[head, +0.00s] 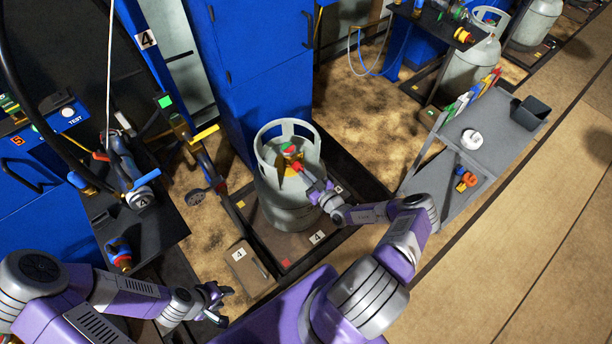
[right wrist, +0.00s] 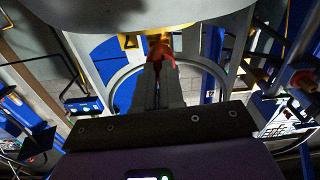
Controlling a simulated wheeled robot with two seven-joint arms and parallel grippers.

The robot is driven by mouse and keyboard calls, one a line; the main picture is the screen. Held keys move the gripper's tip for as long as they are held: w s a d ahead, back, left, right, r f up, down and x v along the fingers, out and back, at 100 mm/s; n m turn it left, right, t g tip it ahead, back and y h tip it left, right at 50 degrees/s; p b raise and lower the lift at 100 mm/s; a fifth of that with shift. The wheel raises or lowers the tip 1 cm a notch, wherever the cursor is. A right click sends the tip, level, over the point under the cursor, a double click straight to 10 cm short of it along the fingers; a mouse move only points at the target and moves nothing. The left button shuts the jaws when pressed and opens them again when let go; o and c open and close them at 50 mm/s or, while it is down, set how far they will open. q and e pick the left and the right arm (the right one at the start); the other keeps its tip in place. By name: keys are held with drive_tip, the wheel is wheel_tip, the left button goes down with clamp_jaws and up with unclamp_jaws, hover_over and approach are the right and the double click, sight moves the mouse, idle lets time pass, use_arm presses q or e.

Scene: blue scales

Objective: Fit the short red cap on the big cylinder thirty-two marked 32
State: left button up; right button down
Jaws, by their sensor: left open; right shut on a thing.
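A big grey cylinder (head: 285,212) stands upright on a dark platform, with an open ring collar around its top. A valve (head: 288,151) with yellow, red and green parts sits inside the collar; I cannot read a 32 on the cylinder. My right gripper (head: 302,171) reaches into the collar, shut on a small red cap (right wrist: 162,49). In the right wrist view the red cap is between the fingertips, close to the yellowish valve body (right wrist: 155,36); I cannot tell whether they touch. My left gripper (head: 217,304) is open and empty, low and away from the cylinder.
A blue cabinet (head: 260,75) stands behind the cylinder. A weighing arm and a dark bench (head: 160,228) are at left. Open floor lies at far right.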

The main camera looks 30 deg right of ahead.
drive_tip(key=m, duration=0.3)
drive_tip(key=c, duration=1.2)
unclamp_jaws()
drive_tip(key=shift+o, duration=0.2)
drive_tip(key=s+p, duration=0.1)
drive_tip(key=s, duration=0.6)
drive_tip(key=shift+s+d+p, duration=0.25)
drive_tip(key=shift+d+p, duration=0.05)
drive_tip(key=shift+p, duration=0.1)
